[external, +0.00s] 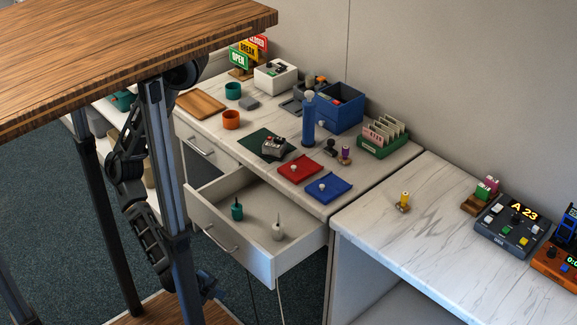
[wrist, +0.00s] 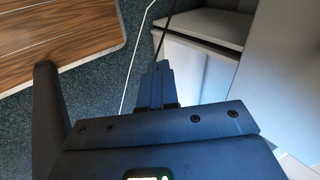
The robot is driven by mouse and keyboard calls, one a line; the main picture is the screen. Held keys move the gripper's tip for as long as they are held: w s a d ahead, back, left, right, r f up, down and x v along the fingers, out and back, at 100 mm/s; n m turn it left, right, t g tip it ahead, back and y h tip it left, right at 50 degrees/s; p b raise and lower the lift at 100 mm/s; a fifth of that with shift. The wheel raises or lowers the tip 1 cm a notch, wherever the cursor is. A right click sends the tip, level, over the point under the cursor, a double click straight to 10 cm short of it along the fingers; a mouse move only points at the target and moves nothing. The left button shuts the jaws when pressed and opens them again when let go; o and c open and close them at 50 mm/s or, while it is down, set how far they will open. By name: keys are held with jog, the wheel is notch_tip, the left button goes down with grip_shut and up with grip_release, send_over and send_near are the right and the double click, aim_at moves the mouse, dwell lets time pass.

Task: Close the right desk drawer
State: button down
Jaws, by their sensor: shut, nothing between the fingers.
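The right desk drawer (external: 228,238) is pulled far out from under the white marble-topped desk (external: 283,140) in the external view. It has a bar handle (external: 219,239) on its front.
The left drawer (external: 201,147) looks shut. A second marble-topped desk (external: 405,232) stands to the right.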

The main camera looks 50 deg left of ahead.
jog(key=s+a+r+m+h+p, duration=0.2)
jog(key=r, duration=0.5)
jog(key=s+a+r+m+h+p, duration=0.1)
jog(key=s+a+r+m+h, duration=0.15)
jog(key=r, duration=0.35)
jog(key=w+d+r+n+g, duration=0.1)
jog(key=w+r+n, duration=0.15)
jog(key=r, duration=0.35)
jog(key=w+d+r+n+g, duration=0.1)
jog(key=w+d+r+n, duration=0.15)
jog(key=r, duration=0.45)
send_near(253, 251)
jog(key=s+x, duration=0.1)
jog(key=x, duration=0.3)
jog(key=shift+w+d+f+y, duration=0.25)
jog(key=shift+w+f, duration=0.05)
jog(key=shift+w, duration=0.3)
jog(key=shift+p, duration=0.3)
